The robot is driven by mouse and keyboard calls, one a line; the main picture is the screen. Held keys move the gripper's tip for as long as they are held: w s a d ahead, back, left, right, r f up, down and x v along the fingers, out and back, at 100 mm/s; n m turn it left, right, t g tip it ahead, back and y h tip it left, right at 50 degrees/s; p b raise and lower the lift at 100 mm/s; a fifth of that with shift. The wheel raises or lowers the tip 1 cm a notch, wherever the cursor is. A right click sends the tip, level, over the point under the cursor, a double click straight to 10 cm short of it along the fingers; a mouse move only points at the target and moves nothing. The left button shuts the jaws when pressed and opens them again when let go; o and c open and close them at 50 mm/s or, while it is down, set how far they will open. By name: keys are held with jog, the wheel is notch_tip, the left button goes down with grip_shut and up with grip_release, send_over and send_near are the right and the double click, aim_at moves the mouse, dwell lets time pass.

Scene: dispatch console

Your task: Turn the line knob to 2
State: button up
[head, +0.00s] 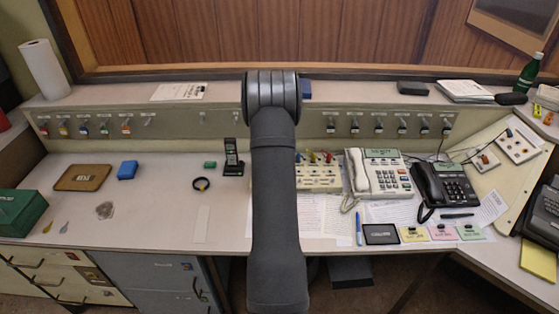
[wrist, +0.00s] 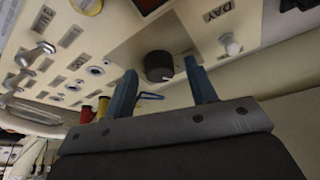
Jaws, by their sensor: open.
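A round black knob (wrist: 158,66) sits on a pale panel in the wrist view, with a small white mark at its lower right edge. I take it for the line knob, but I can read no numbers around it. My gripper (wrist: 163,76) is open, its two blue fingers pointing toward the panel. The knob appears between the fingertips in this view. I see no clear contact, and I cannot tell the gap. In the head view my arm covers the middle of the console and hides the gripper and the knob.
A white lever (wrist: 230,43) stands near a "DAY" label, right of the knob. Metal switches and jacks (wrist: 40,52) lie to the left, with red and yellow plugs (wrist: 86,114) below. The head view shows a white phone (head: 378,174) and black phone (head: 445,186) right of my arm.

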jog(key=c, duration=1)
jog(key=shift+o, duration=0.2)
jog(key=shift+m, duration=0.4)
jog(key=m, duration=0.2)
jog(key=m+g+h, duration=0.1)
jog(key=shift+w+a+m+h, duration=0.1)
jog(key=shift+m+h, duration=0.2)
jog(key=shift+m, duration=0.1)
jog(key=m, duration=0.2)
jog(key=m+g+h, duration=0.1)
jog(key=m, duration=0.2)
jog(key=shift+w+a+g, duration=0.1)
jog(key=shift+g, duration=0.2)
jog(key=o, duration=1)
jog(key=shift+c, duration=0.2)
